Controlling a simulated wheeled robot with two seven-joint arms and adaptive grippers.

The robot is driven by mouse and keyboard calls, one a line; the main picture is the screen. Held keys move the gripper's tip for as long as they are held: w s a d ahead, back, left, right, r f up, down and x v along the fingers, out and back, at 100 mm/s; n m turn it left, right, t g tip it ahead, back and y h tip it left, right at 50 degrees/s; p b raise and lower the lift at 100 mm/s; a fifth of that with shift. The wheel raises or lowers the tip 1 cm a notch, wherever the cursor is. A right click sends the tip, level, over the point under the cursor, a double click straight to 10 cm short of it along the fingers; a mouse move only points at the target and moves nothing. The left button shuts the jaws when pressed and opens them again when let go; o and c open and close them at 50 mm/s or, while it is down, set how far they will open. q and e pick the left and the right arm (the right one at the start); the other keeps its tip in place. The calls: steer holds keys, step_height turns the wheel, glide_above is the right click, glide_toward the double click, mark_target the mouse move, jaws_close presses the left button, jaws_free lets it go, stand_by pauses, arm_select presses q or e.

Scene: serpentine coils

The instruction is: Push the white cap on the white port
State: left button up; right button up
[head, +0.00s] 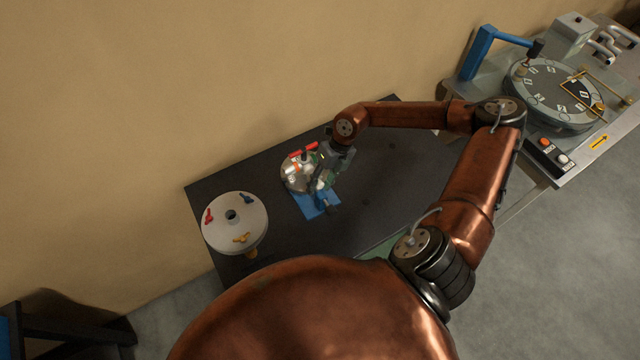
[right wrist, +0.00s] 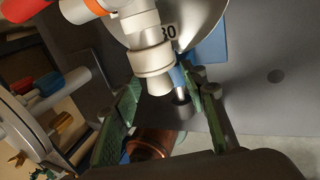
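A shiny round metal vessel (head: 297,174) with red and white stubs stands on a blue base (head: 316,205) on the dark table. In the right wrist view the vessel (right wrist: 195,20) is at the top, and its white port (right wrist: 138,22) points down toward me. A wider white collar, seemingly the white cap (right wrist: 152,62), sits at the port's end with a narrower white stub below it. I cannot tell how firmly it is seated. My right gripper (right wrist: 163,90) is open, its green-padded fingers on either side of the stub. It also shows beside the vessel in the head view (head: 328,178).
A white round stand (head: 232,226) with red, blue and yellow pieces is at the table's left. A blue stub with a dark end (right wrist: 182,102) lies close to my right finger. A dial machine (head: 555,95) stands at the far right. The table's right part is clear.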

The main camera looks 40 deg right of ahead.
steer(key=v, duration=1.2)
